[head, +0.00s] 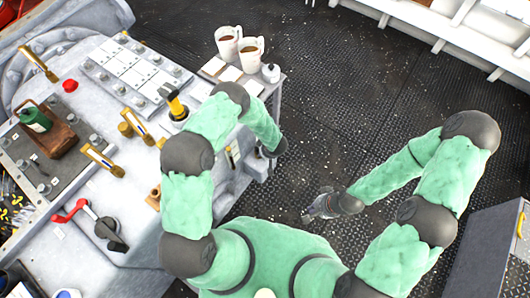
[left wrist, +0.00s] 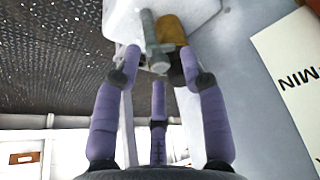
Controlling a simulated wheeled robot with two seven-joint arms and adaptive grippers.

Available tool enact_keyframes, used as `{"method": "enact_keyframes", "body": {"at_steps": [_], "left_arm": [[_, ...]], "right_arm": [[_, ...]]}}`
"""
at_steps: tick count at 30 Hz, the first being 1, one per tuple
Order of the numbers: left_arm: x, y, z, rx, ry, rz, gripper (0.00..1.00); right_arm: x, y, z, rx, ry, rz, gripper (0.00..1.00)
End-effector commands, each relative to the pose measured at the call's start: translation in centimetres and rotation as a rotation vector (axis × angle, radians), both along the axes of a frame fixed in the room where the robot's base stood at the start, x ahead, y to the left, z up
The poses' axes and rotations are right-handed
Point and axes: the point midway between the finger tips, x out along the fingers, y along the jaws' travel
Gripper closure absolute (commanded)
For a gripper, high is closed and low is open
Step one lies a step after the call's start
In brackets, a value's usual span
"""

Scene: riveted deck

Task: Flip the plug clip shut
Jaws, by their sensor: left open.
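In the left wrist view my left gripper (left wrist: 158,70) is open, its purple fingers spread around a grey bolt-like piece (left wrist: 152,40). A brown-gold piece (left wrist: 171,34) sits right behind it on a pale block (left wrist: 190,14). These may be the plug clip and its fitting; I cannot tell which part is the clip or whether a finger touches it. In the head view my left arm reaches over the console's right end, and its fingers are hidden. My right gripper (head: 322,206) hangs over the deck, away from the console; its finger opening is unclear.
The grey console (head: 140,205) carries brass levers (head: 103,160), a red-handled lever (head: 70,212) and a yellow-black handle (head: 175,103). Two mugs (head: 229,45) stand at its back right corner. A grey cabinet (head: 485,250) stands at right. The dark deck (head: 350,110) between is clear.

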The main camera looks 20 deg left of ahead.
Motion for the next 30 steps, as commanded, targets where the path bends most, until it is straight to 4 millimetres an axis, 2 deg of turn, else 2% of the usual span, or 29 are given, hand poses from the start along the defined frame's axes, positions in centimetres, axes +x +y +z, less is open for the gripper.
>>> {"method": "enact_keyframes", "body": {"at_steps": [2,6,14,24,30], "left_arm": [[0.0,0.0,0.0,0.000,0.000,0.000,0.60],[0.0,0.0,0.0,0.000,0.000,0.000,1.00],[-0.1,0.1,0.0,0.001,0.001,-0.017,1.00],[-0.1,0.4,0.1,0.002,0.001,-0.282,1.00],[-0.1,0.5,0.0,0.001,0.000,-0.384,1.00]], "right_arm": [[0.0,0.0,0.0,0.000,0.000,0.000,1.00],[0.0,0.0,0.0,0.000,0.000,0.000,1.00],[0.0,0.0,0.1,0.000,0.000,0.000,1.00],[0.0,0.0,0.9,0.000,0.000,0.000,1.00],[0.0,0.0,1.0,0.000,0.000,0.000,1.00]]}}
